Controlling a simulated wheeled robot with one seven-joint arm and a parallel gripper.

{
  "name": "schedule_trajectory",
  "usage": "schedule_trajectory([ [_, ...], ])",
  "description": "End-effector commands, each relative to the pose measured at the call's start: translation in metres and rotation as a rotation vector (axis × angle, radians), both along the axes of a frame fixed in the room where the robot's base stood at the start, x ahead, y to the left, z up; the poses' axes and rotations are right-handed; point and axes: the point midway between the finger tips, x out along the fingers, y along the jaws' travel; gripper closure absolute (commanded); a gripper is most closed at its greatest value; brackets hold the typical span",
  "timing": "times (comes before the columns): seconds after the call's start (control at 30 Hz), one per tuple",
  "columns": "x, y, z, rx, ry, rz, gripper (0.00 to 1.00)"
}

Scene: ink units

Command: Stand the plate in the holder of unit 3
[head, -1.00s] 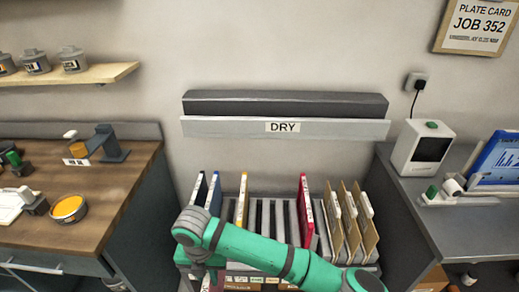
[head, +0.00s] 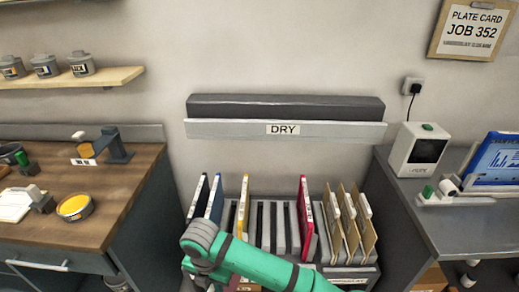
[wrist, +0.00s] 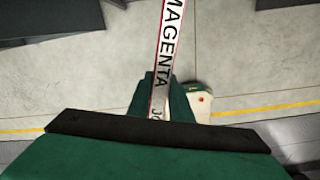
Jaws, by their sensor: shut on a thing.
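My gripper (wrist: 163,92) is shut on a thin plate (wrist: 170,30), seen edge-on in the wrist view. The plate's pale, red-bordered edge reads MAGENTA, with more lettering partly hidden between the fingers. Pale floor with a yellow line lies beyond it. In the head view my green arm crosses the lower middle, in front of a rack; the gripper and plate cannot be made out there. No holder marked unit 3 can be identified in either view.
The rack (head: 281,240) holds blue, black, yellow and red-edged upright plates (head: 306,215) and several brown folders (head: 350,225), with empty slots between. A wooden counter (head: 110,205) stands left, a grey counter (head: 450,220) right. A DRY ledge (head: 340,131) is on the wall.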

Motion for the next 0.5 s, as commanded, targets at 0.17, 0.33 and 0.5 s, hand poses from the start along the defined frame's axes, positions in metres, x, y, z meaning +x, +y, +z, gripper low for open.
schedule_trajectory([
  [0.17, 0.002, -0.009, -0.016, 0.001, 0.003, -0.19, 1.0],
  [0.33, 0.004, -0.021, -0.034, 0.002, 0.005, -0.428, 1.0],
  [0.5, 0.007, -0.037, -0.06, 0.002, 0.007, -0.756, 1.0],
])
